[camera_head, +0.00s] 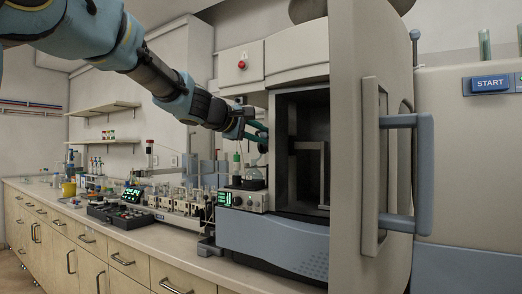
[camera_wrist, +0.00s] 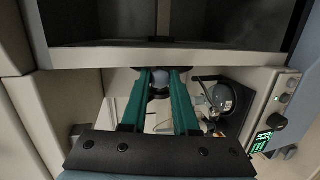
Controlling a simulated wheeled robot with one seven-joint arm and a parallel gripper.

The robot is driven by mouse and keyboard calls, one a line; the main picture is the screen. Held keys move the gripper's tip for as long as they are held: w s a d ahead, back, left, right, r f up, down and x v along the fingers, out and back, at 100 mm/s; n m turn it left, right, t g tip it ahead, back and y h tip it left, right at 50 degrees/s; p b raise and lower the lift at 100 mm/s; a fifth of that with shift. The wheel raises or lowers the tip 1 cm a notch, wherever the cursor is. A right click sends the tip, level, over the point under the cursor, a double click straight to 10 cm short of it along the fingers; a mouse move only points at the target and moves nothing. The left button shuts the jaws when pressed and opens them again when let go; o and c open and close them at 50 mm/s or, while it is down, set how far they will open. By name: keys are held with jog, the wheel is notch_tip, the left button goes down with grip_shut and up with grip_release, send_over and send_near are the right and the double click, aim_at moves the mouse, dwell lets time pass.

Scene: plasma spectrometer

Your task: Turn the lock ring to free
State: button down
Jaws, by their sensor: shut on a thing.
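My gripper (camera_wrist: 161,75) reaches in with its two green fingers, seen in the wrist view, with their tips at the lower edge of the instrument's chamber. A dark round part, apparently the lock ring (camera_wrist: 161,70), sits between and behind the fingertips, and the fingers are shut on it. A small rounded grey-blue piece shows just below it. Much of the ring is hidden by the fingers and the casing edge, so its angle cannot be told. In the head view my gripper (camera_head: 257,132) is at the left side of the chamber opening; the ring is hidden there.
The open chamber (camera_head: 303,100) is dark inside, with its thick door (camera_head: 370,150) swung out at right. A glass flask (camera_wrist: 222,98) and a control box with a green display (camera_wrist: 262,138) stand close right of the fingers. Bench instruments (camera_head: 180,200) crowd the left.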

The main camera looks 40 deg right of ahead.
notch_tip(320, 180, down, 6)
jog(key=h+b, duration=0.2)
jog(key=b, duration=1.1)
jog(key=h+b, duration=0.2)
jog(key=b, duration=1.1)
jog(key=shift+a+f+m+b, duration=0.1)
jog(key=shift+f+m+b, duration=0.1)
jog(key=shift+m+b, duration=0.15)
jog(key=f+h+b, duration=0.1)
jog(key=b, duration=0.4)
jog(key=f+h+b, duration=0.1)
jog(key=b, duration=0.5)
jog(key=shift+w+d+f+m+t+h, duration=0.15)
jog(key=shift+d+f+m+t+h, duration=0.15)
jog(key=shift+d+t+h, duration=0.1)
jog(key=b, duration=0.1)
jog(key=h+b, duration=0.1)
jog(key=b, duration=0.1)
jog(key=shift+d+f, duration=0.2)
jog(key=shift+f, duration=0.2)
jog(key=shift+w+d+f+h+b, duration=0.1)
jog(key=shift+h+b, duration=0.2)
jog(key=shift+b, duration=0.6)
jog(key=shift+d+b, duration=0.15)
jog(key=shift+b, duration=0.45)
jog(key=c, duration=0.7)
grip_release()
